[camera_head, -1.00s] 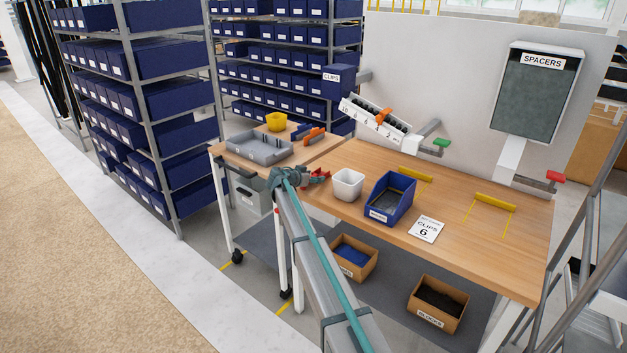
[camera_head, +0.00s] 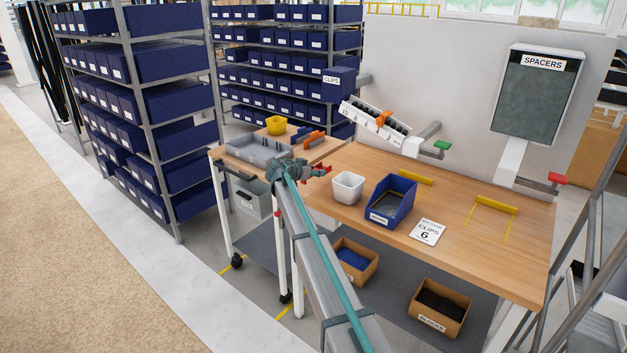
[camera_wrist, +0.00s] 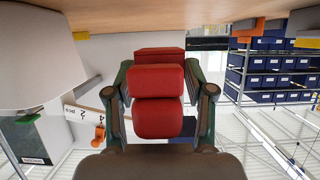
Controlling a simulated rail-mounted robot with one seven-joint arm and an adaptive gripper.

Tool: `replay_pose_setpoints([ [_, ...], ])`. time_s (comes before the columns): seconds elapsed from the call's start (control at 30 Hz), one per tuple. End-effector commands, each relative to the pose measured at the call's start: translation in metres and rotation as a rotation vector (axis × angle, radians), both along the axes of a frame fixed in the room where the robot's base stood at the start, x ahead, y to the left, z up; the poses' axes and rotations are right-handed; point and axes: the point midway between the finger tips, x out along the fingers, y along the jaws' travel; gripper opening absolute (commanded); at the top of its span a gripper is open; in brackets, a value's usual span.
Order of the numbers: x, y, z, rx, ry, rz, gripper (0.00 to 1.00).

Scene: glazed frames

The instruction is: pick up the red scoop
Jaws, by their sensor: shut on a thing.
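The red scoop (camera_head: 321,169) shows in the head view at the end of my arm, over the left part of the bench. My gripper (camera_head: 308,168) is shut on it. In the wrist view the red scoop (camera_wrist: 158,112) fills the gap between the two fingers of my gripper (camera_wrist: 158,82). The scoop appears to be clear of the bench top, but its exact height is hard to tell. Part of the scoop is hidden by my fingers and wrist in the head view.
A white tub (camera_head: 347,187) stands just right of my gripper, with a blue bin (camera_head: 390,203) beyond it. A grey tray (camera_head: 259,150) and a yellow cup (camera_head: 276,126) are at the left. The bench (camera_head: 470,240) has bare room at the right.

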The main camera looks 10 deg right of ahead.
Motion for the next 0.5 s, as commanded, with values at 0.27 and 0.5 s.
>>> replay_pose_setpoints([
  [0.27, -0.063, -0.011, 0.048, 0.001, -0.003, -0.001, 0.19],
  [0.5, -0.105, -0.019, 0.069, 0.0, -0.001, 0.0, 0.19],
])
